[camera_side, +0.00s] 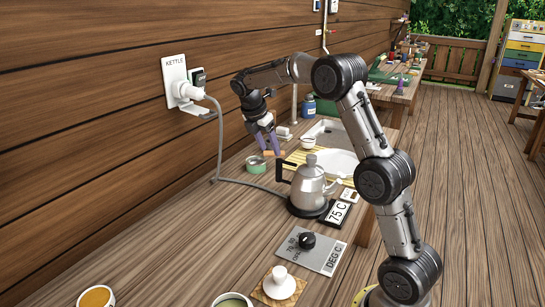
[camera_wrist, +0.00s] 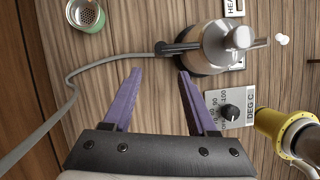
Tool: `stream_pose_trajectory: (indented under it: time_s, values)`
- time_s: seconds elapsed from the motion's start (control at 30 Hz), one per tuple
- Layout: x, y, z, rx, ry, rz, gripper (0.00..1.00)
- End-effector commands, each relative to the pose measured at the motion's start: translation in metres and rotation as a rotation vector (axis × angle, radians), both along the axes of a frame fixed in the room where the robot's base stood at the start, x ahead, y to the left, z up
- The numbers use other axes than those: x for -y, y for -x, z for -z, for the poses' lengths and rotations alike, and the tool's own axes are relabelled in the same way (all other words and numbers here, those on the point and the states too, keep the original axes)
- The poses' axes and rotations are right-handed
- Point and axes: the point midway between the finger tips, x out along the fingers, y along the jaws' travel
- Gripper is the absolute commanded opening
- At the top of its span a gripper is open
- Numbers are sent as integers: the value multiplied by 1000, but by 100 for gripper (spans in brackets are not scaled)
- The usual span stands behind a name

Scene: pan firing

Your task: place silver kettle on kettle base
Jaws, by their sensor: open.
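The silver kettle (camera_side: 309,183) stands upright, with a black handle on its left side and a lid knob on top. It appears to sit on the round black kettle base (camera_side: 295,210), which shows as a dark rim under it; exact seating is hard to tell. My gripper (camera_side: 269,149), with purple fingers, is open and empty, above and behind the kettle in the side view. In the wrist view the kettle (camera_wrist: 204,46) is at top right, its handle just beyond the open fingertips (camera_wrist: 160,72), nearer the right finger. The base is mostly hidden there.
A grey cord (camera_side: 219,150) runs from the wall plug (camera_side: 188,91) to the base. A green tin (camera_side: 256,164) stands left of the kettle; a cup (camera_side: 280,280) is nearer.

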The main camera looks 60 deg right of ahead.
Motion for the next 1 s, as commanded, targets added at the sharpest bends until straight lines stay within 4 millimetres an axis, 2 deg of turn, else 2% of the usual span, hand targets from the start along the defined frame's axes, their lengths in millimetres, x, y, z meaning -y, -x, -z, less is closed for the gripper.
stream_pose_trajectory:
  time_s: [0.17,0.23,0.37,0.53,0.7,0.87,1.0]
  values:
    - [-8,1,-13,11,-1,7,58]
    - [-17,5,-22,41,-4,33,58]
    - [-52,27,-46,158,-29,145,58]
    - [-111,77,-73,353,-107,367,58]
    - [-164,136,-82,522,-222,610,58]
    - [-205,194,-74,645,-356,850,58]
    - [-230,238,-57,711,-475,1049,58]
